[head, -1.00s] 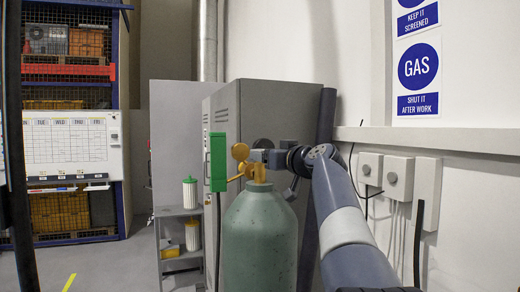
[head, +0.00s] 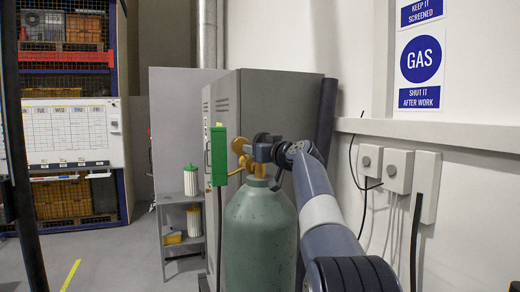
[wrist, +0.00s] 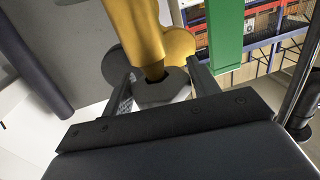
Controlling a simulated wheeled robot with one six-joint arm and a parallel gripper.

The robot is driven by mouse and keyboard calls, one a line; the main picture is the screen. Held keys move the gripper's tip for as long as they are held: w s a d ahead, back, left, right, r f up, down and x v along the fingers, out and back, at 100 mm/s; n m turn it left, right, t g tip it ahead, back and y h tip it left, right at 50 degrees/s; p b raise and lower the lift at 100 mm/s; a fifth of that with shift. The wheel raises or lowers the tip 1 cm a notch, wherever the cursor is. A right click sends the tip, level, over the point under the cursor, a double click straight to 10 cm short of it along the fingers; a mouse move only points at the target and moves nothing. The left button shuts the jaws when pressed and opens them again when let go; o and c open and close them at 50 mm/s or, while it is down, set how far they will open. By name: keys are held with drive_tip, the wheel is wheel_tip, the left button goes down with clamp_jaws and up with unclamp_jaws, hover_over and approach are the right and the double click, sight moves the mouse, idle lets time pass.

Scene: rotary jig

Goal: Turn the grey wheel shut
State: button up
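A green gas cylinder (head: 260,235) stands upright, with a brass valve (head: 259,170) on top. My gripper (head: 266,153) is at the valve, reaching in from the right. In the wrist view the brass valve (wrist: 140,35) runs down between my two fingers (wrist: 160,85). A grey piece with a dark centre, apparently the grey wheel (wrist: 178,95), sits between the fingers. The fingers are apart, one on each side of it. I cannot tell whether they press on it. The gripper's body hides the lower part of it, and in the head view the wheel cannot be made out clearly.
A grey cabinet (head: 275,100) is behind the cylinder. A small shelf (head: 183,198) stands at the left. Wall boxes (head: 398,171) with cables are at the right. The floor at the left is clear.

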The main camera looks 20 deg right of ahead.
drive_tip(key=c, duration=0.6)
drive_tip(key=shift+o, duration=0.2)
drive_tip(key=shift+a+r+m+h+p, duration=0.1)
drive_tip(key=shift+m+h+p, duration=0.5)
drive_tip(key=shift+h, duration=0.4)
drive_tip(key=shift+r+m+h+p, duration=0.1)
drive_tip(key=shift+m+h+p, duration=0.5)
drive_tip(key=shift+h+p, duration=0.4)
drive_tip(key=shift+f+m+h+p, duration=0.2)
drive_tip(key=shift+m+h+p, duration=0.2)
drive_tip(key=shift+h+p, duration=0.3)
drive_tip(key=o, duration=1)
drive_tip(key=shift+c, duration=0.2)
drive_tip(key=shift+s, duration=0.15)
